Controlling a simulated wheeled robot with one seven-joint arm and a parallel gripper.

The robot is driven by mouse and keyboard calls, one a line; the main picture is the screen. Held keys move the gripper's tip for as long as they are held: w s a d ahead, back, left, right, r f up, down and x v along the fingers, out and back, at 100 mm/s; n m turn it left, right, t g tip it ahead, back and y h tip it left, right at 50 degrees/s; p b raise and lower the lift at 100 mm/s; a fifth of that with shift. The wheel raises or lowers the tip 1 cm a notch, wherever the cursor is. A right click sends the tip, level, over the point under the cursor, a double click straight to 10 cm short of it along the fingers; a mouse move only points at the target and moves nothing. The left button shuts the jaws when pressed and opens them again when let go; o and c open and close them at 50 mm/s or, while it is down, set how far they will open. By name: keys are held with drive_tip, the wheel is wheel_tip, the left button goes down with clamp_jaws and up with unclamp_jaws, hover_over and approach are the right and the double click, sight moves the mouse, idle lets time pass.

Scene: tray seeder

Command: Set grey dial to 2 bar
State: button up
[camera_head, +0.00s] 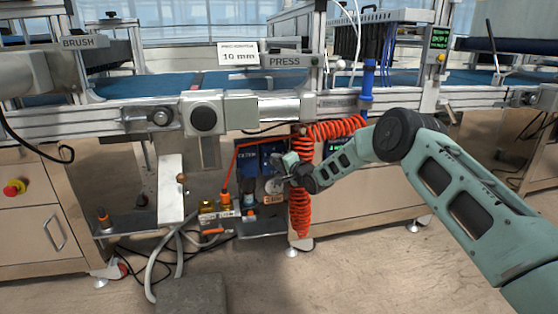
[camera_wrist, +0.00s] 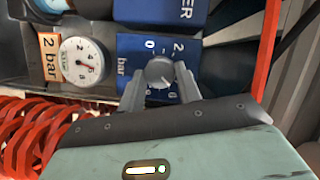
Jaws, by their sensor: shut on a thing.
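The grey dial (camera_wrist: 159,72) is a round knob on a blue panel (camera_wrist: 130,45) printed with "bar", a 0 and a 2. My gripper (camera_wrist: 160,80) is shut on the dial, one finger on each side, in the wrist view. The dial's pointer mark is too small to read surely. A round white gauge (camera_wrist: 82,60) with a red needle sits left of the panel, beside a tan "2 bar" label (camera_wrist: 48,57). In the head view my gripper (camera_head: 284,167) reaches the blue water unit (camera_head: 248,157) and hides the dial.
A coiled red hose (camera_head: 300,205) hangs close beside my gripper and also fills the lower left of the wrist view (camera_wrist: 30,130). The conveyor frame (camera_head: 130,100) runs above. Open floor (camera_head: 330,275) lies in front.

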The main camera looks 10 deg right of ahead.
drive_tip(key=n+h+p, duration=0.1)
drive_tip(key=n, duration=0.2)
drive_tip(key=n+g+h+p, duration=0.1)
drive_tip(key=n+h, duration=0.1)
drive_tip(key=n, duration=0.1)
drive_tip(key=a+n+h+p, duration=0.1)
drive_tip(key=n+h, duration=0.1)
drive_tip(key=n, duration=0.1)
drive_tip(key=shift+r+g, duration=0.25)
drive_tip(key=shift+g, duration=0.15)
drive_tip(key=n+h+b, duration=0.1)
drive_tip(key=n+h, duration=0.1)
drive_tip(key=n, duration=0.1)
drive_tip(key=shift+a+f+h+b, duration=0.15)
drive_tip(key=shift+h+b, duration=0.15)
drive_tip(key=shift+b, duration=0.1)
drive_tip(key=shift+n+h+b, duration=0.6)
drive_tip(key=shift+n+b, duration=0.5)
drive_tip(key=shift+b, duration=0.1)
drive_tip(key=o, duration=1)
drive_tip(key=shift+c, duration=0.2)
drive_tip(key=shift+s+r, duration=0.1)
drive_tip(key=shift+r, duration=0.1)
